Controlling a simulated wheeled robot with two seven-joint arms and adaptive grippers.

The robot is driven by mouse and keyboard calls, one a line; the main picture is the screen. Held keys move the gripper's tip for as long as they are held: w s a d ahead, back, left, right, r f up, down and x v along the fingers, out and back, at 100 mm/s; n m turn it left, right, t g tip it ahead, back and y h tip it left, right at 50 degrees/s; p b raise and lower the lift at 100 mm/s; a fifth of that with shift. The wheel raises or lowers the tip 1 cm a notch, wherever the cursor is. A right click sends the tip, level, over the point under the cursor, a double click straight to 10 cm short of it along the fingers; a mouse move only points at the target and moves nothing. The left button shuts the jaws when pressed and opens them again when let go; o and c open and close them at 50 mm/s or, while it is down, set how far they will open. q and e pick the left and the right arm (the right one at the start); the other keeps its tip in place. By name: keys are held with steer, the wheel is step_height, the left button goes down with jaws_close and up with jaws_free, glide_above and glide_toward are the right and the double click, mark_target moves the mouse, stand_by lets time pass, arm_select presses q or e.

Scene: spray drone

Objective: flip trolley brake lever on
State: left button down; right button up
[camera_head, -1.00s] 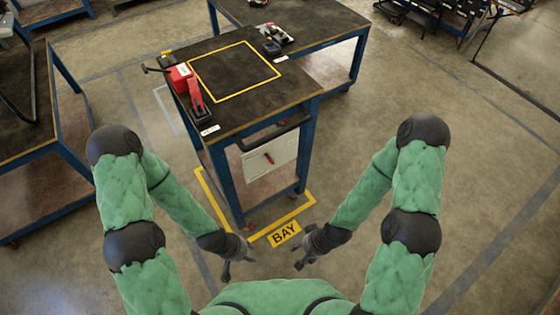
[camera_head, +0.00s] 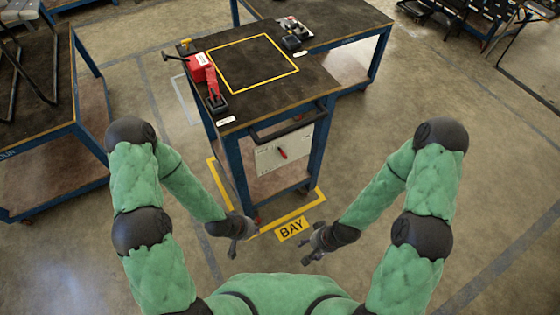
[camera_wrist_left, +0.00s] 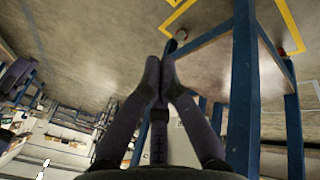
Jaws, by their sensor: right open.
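The trolley (camera_head: 265,120) stands ahead, with blue legs and a dark top. A red lever (camera_head: 214,84) rises from a black base at the left of its top, beside a red box (camera_head: 199,68). Another small red lever (camera_head: 282,153) sits on a pale panel (camera_head: 270,158) on the front side. I cannot tell from the picture alone which is the brake. My left gripper (camera_head: 232,252) hangs low before the trolley, apart from both levers; its fingers show in the left wrist view (camera_wrist_left: 160,62), tips close together. My right gripper (camera_head: 311,252) is open and empty, low by the floor sign.
A yellow floor outline with a BAY sign (camera_head: 292,229) lies around the trolley's foot. A blue-framed table (camera_head: 45,140) stands at left, and another (camera_head: 340,20) behind the trolley. A black handle (camera_head: 285,130) runs along the trolley front. Open floor (camera_head: 500,170) lies at right.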

mark_target(285, 156)
arm_select(q)
steer(key=w+a+m+t+h, duration=0.1)
steer(key=w+m+t+h, duration=0.45)
steer(key=w, duration=0.85)
step_height(285, 156, up, 8)
steer(key=a+m+t+h, duration=0.1)
steer(key=m+t+h, duration=0.4)
steer(key=shift+s, duration=0.35)
steer(key=shift+a+h, duration=0.1)
steer(key=shift+h, duration=0.15)
steer(key=b+x, duration=0.3)
steer(key=x, duration=1.1)
steer(key=shift+w+r, duration=0.1)
steer(key=shift+r, duration=0.1)
